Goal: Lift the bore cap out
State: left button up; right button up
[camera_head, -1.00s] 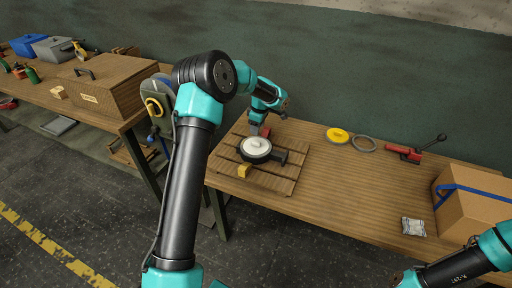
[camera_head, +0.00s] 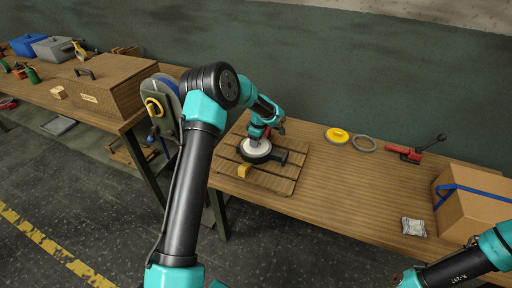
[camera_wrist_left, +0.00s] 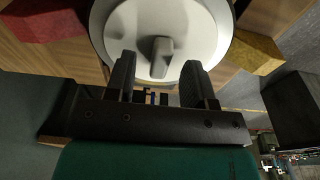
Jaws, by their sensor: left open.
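The bore cap is a white disc that sits in the round dark valve casting (camera_head: 262,159) on a slatted wooden pallet (camera_head: 284,186). In the left wrist view the cap (camera_wrist_left: 205,30) has a raised grip tab in its middle. My left gripper (camera_head: 254,143) is above the cap and hides part of it in the head view. In the left wrist view its two fingers (camera_wrist_left: 158,65) are open, one to each side of the tab, with gaps visible. Whether the fingertips reach down to tab height is hard to tell. My right arm shows at the lower right; its gripper is out of view.
A yellow block (camera_head: 244,170) and a red block (camera_wrist_left: 45,20) sit beside the casting. A yellow disc (camera_head: 337,135), a grey ring (camera_head: 364,143), a red-handled tool (camera_head: 410,152), a small packet (camera_head: 413,227) and a cardboard box (camera_head: 475,205) stand to the right. The bench middle is clear.

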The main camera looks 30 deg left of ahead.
pick_arm(q)
jog(key=shift+f, duration=0.4)
grip_shut()
dwell(0.4)
